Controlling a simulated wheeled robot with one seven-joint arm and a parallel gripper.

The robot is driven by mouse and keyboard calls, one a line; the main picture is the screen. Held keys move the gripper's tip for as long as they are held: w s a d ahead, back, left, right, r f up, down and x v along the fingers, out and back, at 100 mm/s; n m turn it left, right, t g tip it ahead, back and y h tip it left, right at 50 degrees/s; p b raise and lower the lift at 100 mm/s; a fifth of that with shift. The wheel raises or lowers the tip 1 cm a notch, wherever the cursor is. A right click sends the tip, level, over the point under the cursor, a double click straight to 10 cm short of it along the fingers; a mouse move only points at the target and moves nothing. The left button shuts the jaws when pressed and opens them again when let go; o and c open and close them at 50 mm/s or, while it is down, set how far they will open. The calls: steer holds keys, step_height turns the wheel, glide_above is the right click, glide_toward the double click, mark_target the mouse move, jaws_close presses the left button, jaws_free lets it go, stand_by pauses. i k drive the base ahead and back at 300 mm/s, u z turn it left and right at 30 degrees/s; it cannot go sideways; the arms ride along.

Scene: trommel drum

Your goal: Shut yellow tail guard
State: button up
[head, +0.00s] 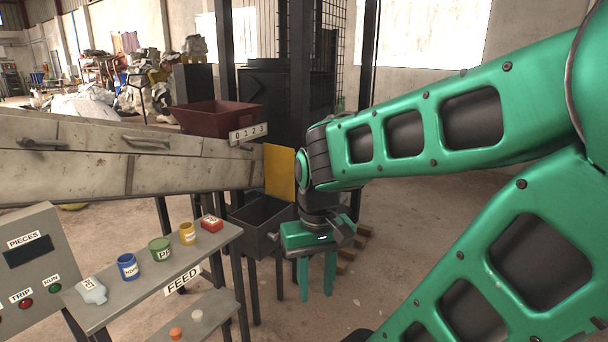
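The yellow tail guard (279,172) is a flat upright plate at the right end of the long grey trommel housing (90,158). It extends to the right past the housing's end; its hinge and any latch are not clear. My gripper (317,278) is to the right of and below the guard, pointing down. Its two green fingers are apart, with nothing seen between them. My wrist is close to the guard's right edge in the picture; whether they touch cannot be told.
A dark open bin (262,222) stands below the guard. A dark red hopper (218,118) sits behind the housing, near a 0123 label (248,133). A feed shelf (150,285) with several small containers and a control box (30,268) are at front left. Floor at right is partly open.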

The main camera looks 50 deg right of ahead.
mark_target(279, 161)
steer(key=z, duration=2.65)
steer(key=i, duration=4.9)
steer(key=u, duration=0.3)
